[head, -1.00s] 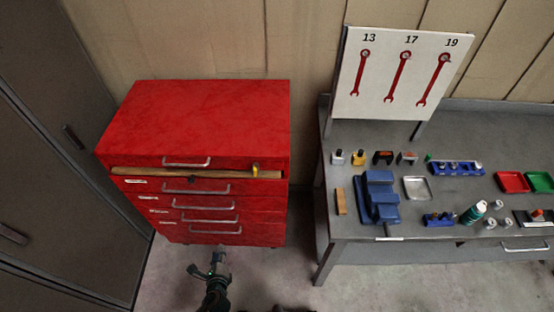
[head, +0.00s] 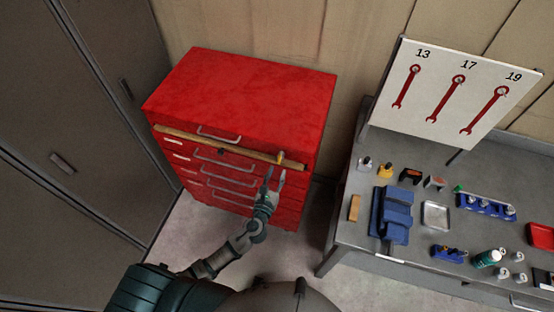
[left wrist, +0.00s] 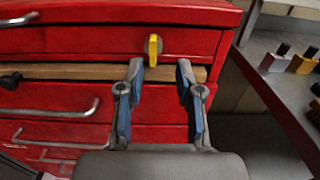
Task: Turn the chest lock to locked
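The red tool chest (head: 240,90) stands against the wall, with a wooden strip (head: 215,142) across its front. The lock shows as a small yellow key-like tab (left wrist: 153,46) on a round base near the right end of the top drawer front; it stands about upright. In the head view the lock (head: 280,157) is small, and its exact angle cannot be told. My left gripper (head: 275,175) is open and empty, just in front of the chest. In the left wrist view its fingertips (left wrist: 160,68) lie apart, below the tab and in front of the strip (left wrist: 60,71). My right gripper is not in view.
A dark knob (left wrist: 10,81) sits at the strip's left, and metal drawer handles (left wrist: 50,110) stick out below. A grey workbench (head: 350,235) with tools stands to the right. A dark cabinet (head: 60,120) is at the left. The floor between is clear.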

